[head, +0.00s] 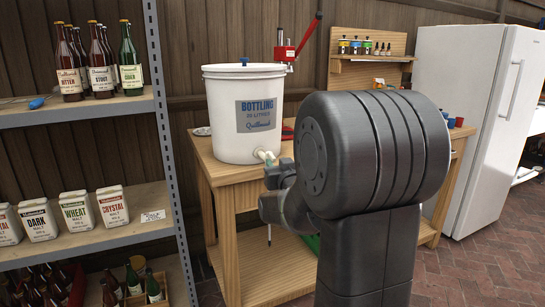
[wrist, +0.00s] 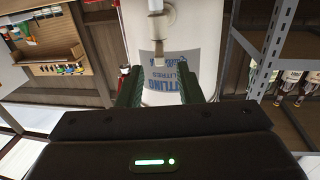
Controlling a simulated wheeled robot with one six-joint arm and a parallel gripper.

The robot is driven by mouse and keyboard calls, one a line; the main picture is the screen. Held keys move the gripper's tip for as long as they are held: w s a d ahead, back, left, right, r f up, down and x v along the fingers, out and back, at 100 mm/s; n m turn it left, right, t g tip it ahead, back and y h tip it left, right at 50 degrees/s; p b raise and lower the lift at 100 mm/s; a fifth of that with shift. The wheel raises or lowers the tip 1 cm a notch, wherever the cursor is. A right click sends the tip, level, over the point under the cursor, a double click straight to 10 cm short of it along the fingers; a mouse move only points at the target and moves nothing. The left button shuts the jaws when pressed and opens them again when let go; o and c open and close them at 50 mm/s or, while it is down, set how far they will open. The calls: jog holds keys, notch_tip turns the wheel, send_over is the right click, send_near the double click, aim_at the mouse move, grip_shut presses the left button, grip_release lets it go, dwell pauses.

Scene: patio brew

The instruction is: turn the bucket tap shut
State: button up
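The white bottling bucket (head: 222,128) stands on the wooden bench, its label facing me. Its pale tap (head: 264,156) sticks out low on the front, close to my gripper (head: 274,172), which is partly hidden behind my own arm. In the wrist view, which is upside down, the bucket (wrist: 190,40) fills the middle and the tap (wrist: 160,18) shows at the top edge. My gripper's two dark green fingers (wrist: 160,88) are apart, with nothing seen held between them. I cannot tell from these views whether the tap is open or shut.
The wooden bench (head: 245,200) carries a red bench capper (head: 287,52) behind the bucket. A metal shelf unit (head: 168,130) with bottles and malt bags stands at the left. A white fridge (head: 470,120) stands at the right. Brick floor (head: 485,270) is clear at the front right.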

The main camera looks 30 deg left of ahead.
aim_at(270, 152)
jog(key=x, duration=0.7)
jog(key=shift+w+a, duration=0.2)
jog(key=shift+w, duration=0.05)
jog(key=shift+c, duration=0.4)
grip_shut()
